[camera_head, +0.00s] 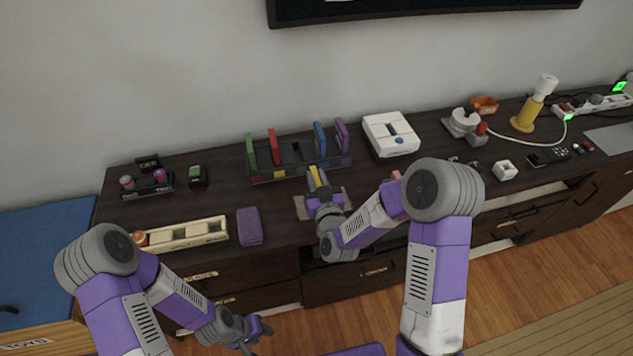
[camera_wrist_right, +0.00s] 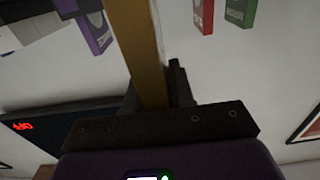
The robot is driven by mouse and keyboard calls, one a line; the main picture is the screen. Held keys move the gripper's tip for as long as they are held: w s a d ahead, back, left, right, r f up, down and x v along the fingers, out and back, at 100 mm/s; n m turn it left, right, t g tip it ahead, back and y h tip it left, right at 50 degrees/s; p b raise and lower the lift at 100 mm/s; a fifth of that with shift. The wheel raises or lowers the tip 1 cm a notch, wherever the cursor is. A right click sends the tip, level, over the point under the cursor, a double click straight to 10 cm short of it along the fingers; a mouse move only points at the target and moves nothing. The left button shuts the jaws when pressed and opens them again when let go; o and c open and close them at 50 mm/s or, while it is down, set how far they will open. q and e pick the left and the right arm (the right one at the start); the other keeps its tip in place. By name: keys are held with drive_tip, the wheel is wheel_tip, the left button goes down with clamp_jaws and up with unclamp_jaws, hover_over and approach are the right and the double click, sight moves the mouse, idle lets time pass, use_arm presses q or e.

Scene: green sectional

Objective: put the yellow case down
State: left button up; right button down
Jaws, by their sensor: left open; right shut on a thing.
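The yellow case (camera_head: 314,174) is in my right gripper (camera_head: 318,187), in front of the dark rack. In the right wrist view the yellow case (camera_wrist_right: 135,50) stands edge-on between the jaws, and the gripper (camera_wrist_right: 155,100) is shut on it. The dark rack (camera_head: 295,171) on the cabinet top holds upright green (camera_head: 250,155), red (camera_head: 273,147), blue (camera_head: 320,139) and purple (camera_head: 342,134) cases, with a gap in the middle. A light flat pad (camera_head: 303,207) lies under my right gripper, partly hidden by it. My left gripper (camera_head: 262,333) is open, low in front of the cabinet.
A purple box (camera_head: 249,226) and a cream tray (camera_head: 185,235) lie left of the pad. A white device (camera_head: 390,134) stands right of the rack. A small black tray (camera_head: 147,188) is at the left. Drawers with handles (camera_head: 376,271) face me below.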

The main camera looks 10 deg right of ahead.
drive_tip(key=shift+f, duration=0.2)
drive_tip(key=c, duration=1)
unclamp_jaws()
